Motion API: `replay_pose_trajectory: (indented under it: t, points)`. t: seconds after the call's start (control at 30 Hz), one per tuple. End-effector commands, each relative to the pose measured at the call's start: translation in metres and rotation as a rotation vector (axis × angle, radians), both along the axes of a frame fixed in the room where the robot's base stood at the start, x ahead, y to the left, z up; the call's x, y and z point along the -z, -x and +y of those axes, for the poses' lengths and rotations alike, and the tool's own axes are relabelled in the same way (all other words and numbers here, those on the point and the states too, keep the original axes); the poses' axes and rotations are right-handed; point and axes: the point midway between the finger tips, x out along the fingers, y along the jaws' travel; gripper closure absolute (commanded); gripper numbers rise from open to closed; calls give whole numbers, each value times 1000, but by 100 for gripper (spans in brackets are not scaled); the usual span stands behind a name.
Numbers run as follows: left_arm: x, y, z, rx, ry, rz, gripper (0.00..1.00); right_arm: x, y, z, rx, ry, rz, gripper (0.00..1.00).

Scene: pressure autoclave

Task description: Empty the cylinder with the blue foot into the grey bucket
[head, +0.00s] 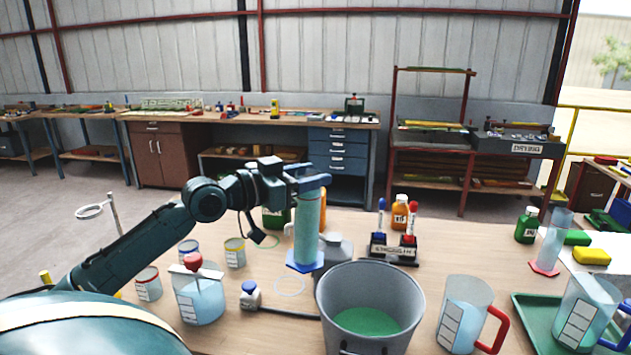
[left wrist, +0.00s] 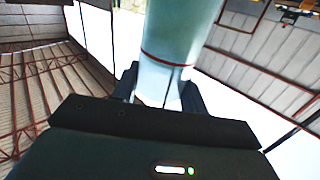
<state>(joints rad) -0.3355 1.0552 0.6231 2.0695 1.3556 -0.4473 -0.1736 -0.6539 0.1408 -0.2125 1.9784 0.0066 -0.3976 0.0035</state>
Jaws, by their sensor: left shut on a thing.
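The cylinder with the blue foot (head: 307,230) is upright in the head view, with green contents showing through its clear wall. My left gripper (head: 311,183) is shut around its upper part. In the left wrist view the cylinder (left wrist: 178,45) stands between the fingers. Its blue foot is behind and left of the grey bucket; I cannot tell whether it touches the table. The grey bucket (head: 370,278) stands at the table's front, with green liquid in its bottom. My right gripper is not in view.
A grey bottle (head: 335,250) stands close beside the cylinder. A jug with a red handle (head: 465,310) is right of the bucket, and a lidded jug (head: 198,300) is to the left. A black rack (head: 394,248) and a red-footed cylinder (head: 552,245) stand farther right.

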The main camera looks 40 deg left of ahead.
Motion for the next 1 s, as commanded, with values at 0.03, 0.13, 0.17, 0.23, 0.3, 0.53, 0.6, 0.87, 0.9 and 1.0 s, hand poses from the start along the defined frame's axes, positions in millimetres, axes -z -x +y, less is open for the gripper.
replay_pose_trajectory:
  t: [0.03,0.13,0.17,0.23,0.3,0.53,0.6,0.87,0.9,1.0]
  points:
    - [0,0,1,-1,6,-2,100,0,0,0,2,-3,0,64]
    - [0,0,2,0,11,-3,100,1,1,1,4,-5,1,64]
    - [0,0,2,0,11,-3,100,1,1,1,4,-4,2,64]
    - [-1,0,2,0,11,-3,100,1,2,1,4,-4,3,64]
    - [-1,0,2,0,11,-3,100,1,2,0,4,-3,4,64]
    - [-8,0,2,0,10,-4,100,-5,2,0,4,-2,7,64]
    - [-15,0,2,0,10,-4,100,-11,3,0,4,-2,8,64]
    - [-30,0,2,0,8,-2,100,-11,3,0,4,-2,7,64]
    - [-30,0,1,0,9,-2,100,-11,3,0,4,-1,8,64]
    - [-30,0,2,0,9,-2,100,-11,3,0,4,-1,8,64]
